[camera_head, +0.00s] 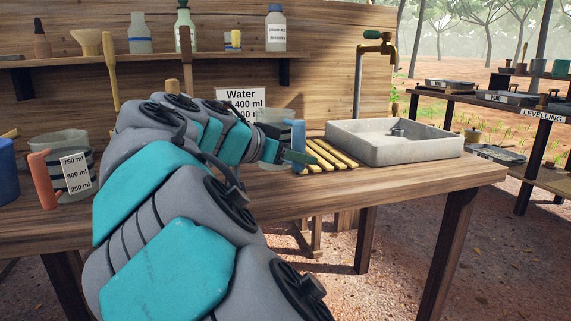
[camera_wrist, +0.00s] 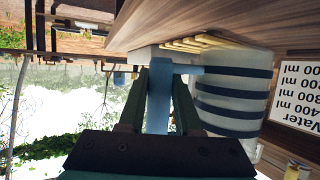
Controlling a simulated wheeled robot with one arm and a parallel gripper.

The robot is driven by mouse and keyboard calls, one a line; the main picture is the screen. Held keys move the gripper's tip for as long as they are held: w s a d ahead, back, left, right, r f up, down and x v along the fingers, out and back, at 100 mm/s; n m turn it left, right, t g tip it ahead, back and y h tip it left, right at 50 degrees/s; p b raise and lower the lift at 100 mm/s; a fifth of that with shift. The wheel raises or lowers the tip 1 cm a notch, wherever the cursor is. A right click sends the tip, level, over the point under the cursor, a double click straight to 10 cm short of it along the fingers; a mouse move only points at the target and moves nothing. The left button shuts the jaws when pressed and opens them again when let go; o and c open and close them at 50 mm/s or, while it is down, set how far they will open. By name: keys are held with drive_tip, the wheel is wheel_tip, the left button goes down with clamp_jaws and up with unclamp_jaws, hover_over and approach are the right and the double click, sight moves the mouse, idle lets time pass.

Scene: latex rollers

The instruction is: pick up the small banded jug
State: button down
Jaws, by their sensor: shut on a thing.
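The small banded jug (camera_wrist: 232,95) is translucent with dark bands and a pale blue handle (camera_wrist: 160,103). It appears upside down in the wrist view. In the head view its blue handle (camera_head: 298,134) shows near the table's middle, and much of its body is hidden behind my arm. My gripper (camera_wrist: 160,78) is shut on the handle, with one dark finger on each side. In the head view my gripper (camera_head: 296,157) is beside the jug. I cannot tell whether the jug's base touches the table.
A larger banded jug (camera_head: 72,150) with a red handle stands at the left of the table (camera_head: 400,178). Yellow slats (camera_head: 331,155) and a grey sink tray (camera_head: 395,145) lie to the right, below a tap (camera_head: 375,45). A "Water" sign (camera_head: 242,97) is behind. A bottle shelf (camera_head: 200,54) hangs above.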

drive_tip(key=s+d+b, duration=0.2)
drive_tip(key=s+d, duration=0.2)
drive_tip(key=d, duration=0.4)
drive_tip(key=shift+s+r+b, duration=0.2)
drive_tip(key=shift+r+b, duration=0.2)
drive_tip(key=shift+r, duration=0.05)
drive_tip(key=shift+d, duration=0.1)
idle(0.3)
drive_tip(key=c, duration=1.2)
unclamp_jaws()
clamp_jaws()
